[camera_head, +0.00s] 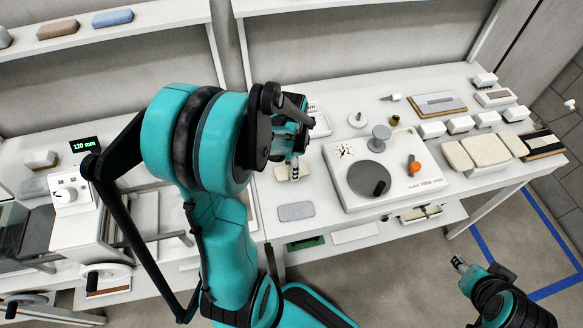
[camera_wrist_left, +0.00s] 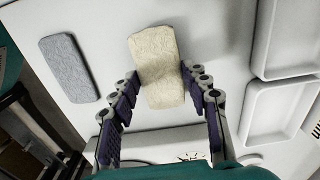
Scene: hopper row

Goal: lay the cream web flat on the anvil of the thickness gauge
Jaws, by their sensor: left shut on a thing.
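The cream web (camera_wrist_left: 158,50) is a pale, textured rectangle between the fingers of my left gripper (camera_wrist_left: 160,80) in the left wrist view. The fingers are shut on its sides near the middle, and it looks creased there. In the head view the web (camera_head: 281,174) shows just left of a white instrument (camera_head: 345,200), apparently the thickness gauge. This has a round grey plate (camera_head: 358,176), a raised grey disc and an orange knob. My left gripper (camera_head: 292,172) is partly hidden by its arm. My right gripper (camera_head: 458,263) is low at the right, off the table; its jaw opening is unclear.
A grey pad (camera_head: 296,211) lies in front of the web. White trays (camera_head: 320,124) stand behind the instrument's left corner. Several cream pads (camera_head: 488,150) and small white boxes fill the table's right side. A machine with a 120 mm display (camera_head: 85,145) stands left.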

